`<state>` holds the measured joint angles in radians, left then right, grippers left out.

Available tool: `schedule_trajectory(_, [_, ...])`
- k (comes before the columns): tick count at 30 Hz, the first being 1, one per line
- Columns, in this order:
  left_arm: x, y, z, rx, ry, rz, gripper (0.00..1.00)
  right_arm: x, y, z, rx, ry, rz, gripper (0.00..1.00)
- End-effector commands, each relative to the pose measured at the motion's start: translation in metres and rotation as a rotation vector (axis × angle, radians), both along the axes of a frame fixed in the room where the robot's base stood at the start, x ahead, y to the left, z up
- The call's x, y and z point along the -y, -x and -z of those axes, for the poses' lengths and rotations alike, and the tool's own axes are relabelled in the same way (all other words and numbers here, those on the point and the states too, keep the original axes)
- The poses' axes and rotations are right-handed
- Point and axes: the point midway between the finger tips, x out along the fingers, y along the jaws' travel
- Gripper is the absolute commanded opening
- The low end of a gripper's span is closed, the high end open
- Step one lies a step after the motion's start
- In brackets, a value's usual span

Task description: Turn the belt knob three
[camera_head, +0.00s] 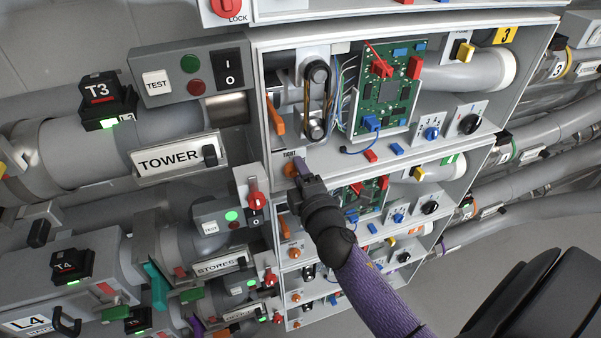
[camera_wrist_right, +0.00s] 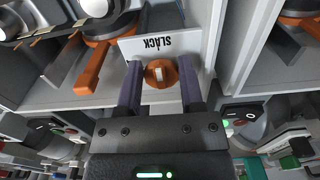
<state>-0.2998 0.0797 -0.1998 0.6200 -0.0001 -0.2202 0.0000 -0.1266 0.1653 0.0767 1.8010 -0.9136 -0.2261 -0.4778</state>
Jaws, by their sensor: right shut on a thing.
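The orange belt knob (camera_wrist_right: 160,74) sits on a white plate in the right wrist view, with the word SLACK upside down beside it. A pale bar marks the knob's face. In the head view the knob (camera_head: 290,170) shows at the lower left of the top open cabinet, under a label that reads TIGHT. My right gripper (camera_wrist_right: 160,88) is shut on the knob, one purple finger on each side. In the head view the gripper (camera_head: 297,164) partly covers the knob. My left gripper is not in view.
An orange lever (camera_head: 275,116) and a belt on two pulleys (camera_head: 317,98) stand above the knob. A green circuit board (camera_head: 388,90) is to their right. Similar cabinets stack below. The TOWER plate (camera_head: 168,158) and pipes are at left.

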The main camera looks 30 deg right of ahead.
Motion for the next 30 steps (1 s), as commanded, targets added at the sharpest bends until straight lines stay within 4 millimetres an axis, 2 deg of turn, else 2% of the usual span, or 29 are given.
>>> schedule_trajectory(2, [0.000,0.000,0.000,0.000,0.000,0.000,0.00,-0.001,0.000,0.002,-0.004,-0.002,-0.001,0.00])
schedule_trajectory(3, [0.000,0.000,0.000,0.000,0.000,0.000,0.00,-0.001,0.000,0.002,-0.004,-0.002,-0.001,0.55])
schedule_trajectory(4, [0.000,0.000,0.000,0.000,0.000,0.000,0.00,-0.001,0.000,0.002,-0.004,-0.002,-0.001,0.61])
schedule_trajectory(11, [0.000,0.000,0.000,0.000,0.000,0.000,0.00,0.000,0.001,0.001,-0.002,0.000,0.000,0.62])
schedule_trajectory(14, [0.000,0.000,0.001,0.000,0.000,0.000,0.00,-0.002,0.007,0.002,-0.003,-0.001,-0.001,0.62])
schedule_trajectory(24, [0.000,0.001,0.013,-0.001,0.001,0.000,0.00,-0.020,0.080,0.004,-0.006,-0.002,0.000,0.62])
schedule_trajectory(30, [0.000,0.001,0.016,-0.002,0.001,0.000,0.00,-0.024,0.097,0.002,-0.003,-0.001,-0.001,0.62])
